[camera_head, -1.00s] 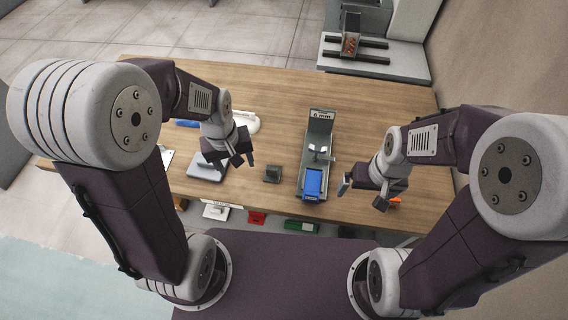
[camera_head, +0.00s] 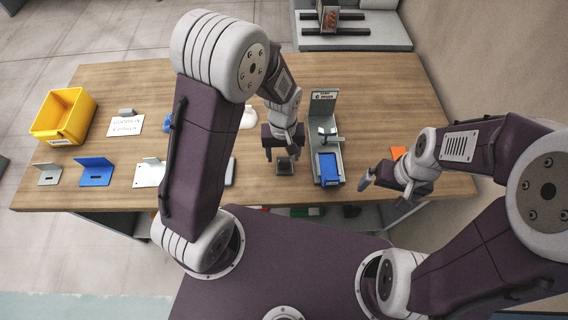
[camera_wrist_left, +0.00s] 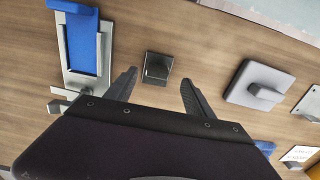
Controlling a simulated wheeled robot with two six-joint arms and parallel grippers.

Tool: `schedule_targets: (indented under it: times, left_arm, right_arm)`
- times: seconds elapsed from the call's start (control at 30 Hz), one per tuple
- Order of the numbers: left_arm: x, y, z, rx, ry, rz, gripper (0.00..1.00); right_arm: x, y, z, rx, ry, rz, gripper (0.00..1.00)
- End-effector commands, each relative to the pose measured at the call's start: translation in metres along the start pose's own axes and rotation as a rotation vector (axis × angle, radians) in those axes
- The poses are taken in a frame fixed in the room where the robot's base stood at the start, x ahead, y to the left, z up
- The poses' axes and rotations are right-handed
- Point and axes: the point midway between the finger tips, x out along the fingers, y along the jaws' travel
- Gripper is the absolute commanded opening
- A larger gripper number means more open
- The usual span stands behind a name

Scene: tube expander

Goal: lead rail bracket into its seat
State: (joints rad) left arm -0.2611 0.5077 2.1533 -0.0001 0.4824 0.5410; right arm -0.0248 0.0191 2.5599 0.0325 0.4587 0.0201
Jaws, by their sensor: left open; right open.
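Which part is the rail bracket is not certain. A small dark square block (camera_head: 285,168) stands on the table left of a grey upright fixture (camera_head: 337,108) that has a label plate and a blue block (camera_head: 329,167) at its near end. My left gripper (camera_head: 282,153) is open and empty over the small block. In the left wrist view the block (camera_wrist_left: 157,66) shows between the spread fingers (camera_wrist_left: 158,80), with gaps on both sides. My right gripper (camera_head: 382,190) is open and empty, right of the fixture near the table's front edge.
At the left lie a grey bracket (camera_head: 48,176), a blue bracket (camera_head: 95,172) and a white one (camera_head: 148,173), with a yellow bin (camera_head: 65,115) behind them. An orange piece (camera_head: 398,152) lies right of the fixture. A bench with black rails (camera_head: 335,31) stands behind the table.

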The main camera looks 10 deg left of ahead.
Motion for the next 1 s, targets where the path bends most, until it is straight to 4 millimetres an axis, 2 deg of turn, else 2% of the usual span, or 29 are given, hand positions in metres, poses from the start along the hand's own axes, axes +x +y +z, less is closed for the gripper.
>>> schedule_targets:
  times: [0.13, 0.3, 0.4, 0.63, 0.67, 0.87, 0.9, 1.0]
  left_arm:
    - [0.007, 0.000, -0.001, 0.000, 0.000, 0.000, 0.62]
    - [0.039, 0.001, -0.005, 0.000, -0.003, -0.002, 0.62]
    - [0.050, 0.002, -0.005, 0.000, -0.001, 0.000, 0.62]
    - [0.053, 0.002, -0.006, 0.000, 0.002, 0.001, 0.62]
    - [0.053, 0.002, -0.006, 0.000, 0.002, 0.001, 0.59]
    - [0.052, 0.002, -0.006, 0.000, 0.002, 0.001, 0.03]
    - [0.052, 0.002, -0.006, 0.000, 0.002, 0.001, 0.00]
    - [0.052, 0.002, -0.006, 0.000, 0.002, 0.001, 0.00]
  right_arm:
    - [-0.001, 0.000, 0.000, 0.000, 0.000, 0.000, 1.00]
    - [-0.004, 0.000, 0.000, 0.000, 0.000, 0.000, 1.00]
    - [-0.003, 0.000, 0.000, 0.000, 0.000, 0.000, 1.00]
    - [-0.003, 0.000, 0.000, 0.000, 0.000, 0.000, 1.00]
    - [-0.003, 0.000, 0.000, 0.000, 0.000, 0.000, 1.00]
    - [-0.003, 0.000, 0.000, 0.000, 0.000, 0.000, 1.00]
    - [-0.003, 0.000, 0.000, 0.000, 0.000, 0.000, 1.00]
    - [-0.003, 0.000, 0.000, 0.000, 0.000, 0.000, 1.00]
